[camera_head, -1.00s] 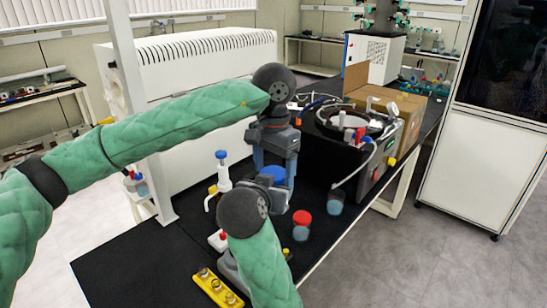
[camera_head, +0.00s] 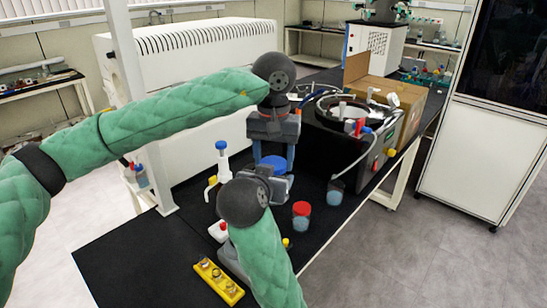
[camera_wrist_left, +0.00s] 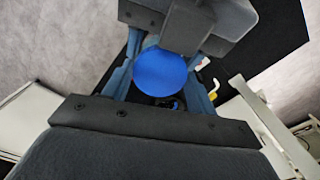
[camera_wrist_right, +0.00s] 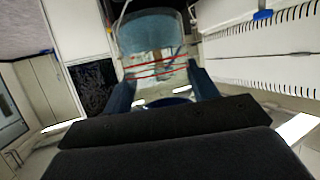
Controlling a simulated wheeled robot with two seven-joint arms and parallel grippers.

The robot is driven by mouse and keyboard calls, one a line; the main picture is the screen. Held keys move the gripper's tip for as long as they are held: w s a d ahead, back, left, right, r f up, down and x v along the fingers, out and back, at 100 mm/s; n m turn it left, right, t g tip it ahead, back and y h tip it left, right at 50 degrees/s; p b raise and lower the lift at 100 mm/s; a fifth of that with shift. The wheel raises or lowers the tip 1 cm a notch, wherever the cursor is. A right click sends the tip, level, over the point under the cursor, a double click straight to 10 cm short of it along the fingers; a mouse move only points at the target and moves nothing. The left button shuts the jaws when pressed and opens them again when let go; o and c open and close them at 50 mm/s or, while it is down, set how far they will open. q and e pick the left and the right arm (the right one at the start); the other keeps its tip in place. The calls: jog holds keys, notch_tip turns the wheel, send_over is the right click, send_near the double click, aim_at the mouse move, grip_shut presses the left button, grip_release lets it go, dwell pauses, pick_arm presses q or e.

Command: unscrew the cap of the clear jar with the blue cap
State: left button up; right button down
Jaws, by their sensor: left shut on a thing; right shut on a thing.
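The blue cap (camera_head: 272,163) sits between the fingers of my left gripper (camera_head: 273,160), which reaches down from above and is shut on it. In the left wrist view the cap (camera_wrist_left: 160,72) is a round blue disc with a finger on either side. My right gripper (camera_head: 270,185) is shut on the jar body below the cap. In the right wrist view the clear jar (camera_wrist_right: 152,45) appears upside down between the fingers, with red lines and bluish contents. In the head view the jar body is mostly hidden by my right gripper. Whether the cap has separated from the jar cannot be seen.
A white dispenser bottle (camera_head: 222,165) stands left. A yellow rack (camera_head: 217,281) lies at the front. The black apparatus (camera_head: 350,140) and cardboard box (camera_head: 400,105) are behind.

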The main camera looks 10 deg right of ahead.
pick_arm(q)
jog(key=n, duration=0.7)
jog(key=shift+n, duration=0.3)
jog(key=o, duration=1.1)
jog(key=shift+r, duration=0.15)
